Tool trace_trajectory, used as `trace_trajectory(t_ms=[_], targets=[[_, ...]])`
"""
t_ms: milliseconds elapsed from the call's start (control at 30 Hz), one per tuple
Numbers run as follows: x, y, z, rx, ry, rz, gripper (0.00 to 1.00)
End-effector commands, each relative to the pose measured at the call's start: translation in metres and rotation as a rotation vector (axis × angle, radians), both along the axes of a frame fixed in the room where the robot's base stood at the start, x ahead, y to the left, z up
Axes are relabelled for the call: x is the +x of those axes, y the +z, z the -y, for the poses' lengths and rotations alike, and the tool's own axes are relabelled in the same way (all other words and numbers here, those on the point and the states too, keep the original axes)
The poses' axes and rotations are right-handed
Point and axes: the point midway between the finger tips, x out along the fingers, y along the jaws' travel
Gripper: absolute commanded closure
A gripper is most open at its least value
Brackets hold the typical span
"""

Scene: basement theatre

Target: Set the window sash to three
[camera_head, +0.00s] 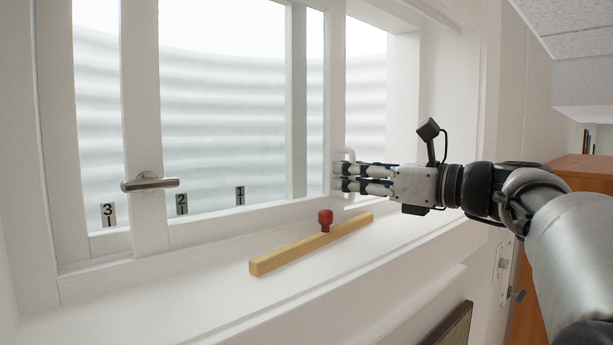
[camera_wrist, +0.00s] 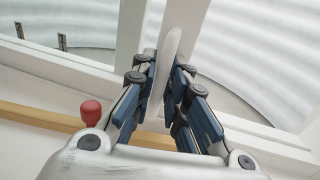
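The white-framed window sash (camera_head: 293,100) fills much of the head view. Marks three (camera_head: 108,214), two (camera_head: 182,203) and one (camera_head: 240,195) run left to right along the bottom of the window. A white pull handle (camera_head: 346,157) sits on an upright right of mark one; it also shows in the wrist view (camera_wrist: 171,45). My gripper (camera_head: 350,178) is at this handle, coming from the right. In the wrist view its fingers (camera_wrist: 165,85) are on either side of the handle, very close to it; I cannot tell if both press on it.
A metal lever handle (camera_head: 150,183) is on the left upright. A wooden bar (camera_head: 310,245) with a red knob (camera_head: 325,220) lies along the white sill (camera_head: 215,290) below my gripper. A brown cabinet (camera_head: 585,170) stands at the right.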

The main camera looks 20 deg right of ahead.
Motion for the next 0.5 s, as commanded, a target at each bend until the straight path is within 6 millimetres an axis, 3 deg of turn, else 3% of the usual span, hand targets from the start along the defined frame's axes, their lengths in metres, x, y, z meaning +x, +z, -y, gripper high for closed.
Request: trace_trajectory(t_ms=[167,500], targets=[[-0.0001,0.0000,0.0002,0.000,0.000,0.000,1.00],[-0.0003,-0.0001,0.0002,0.000,0.000,0.000,1.00]])
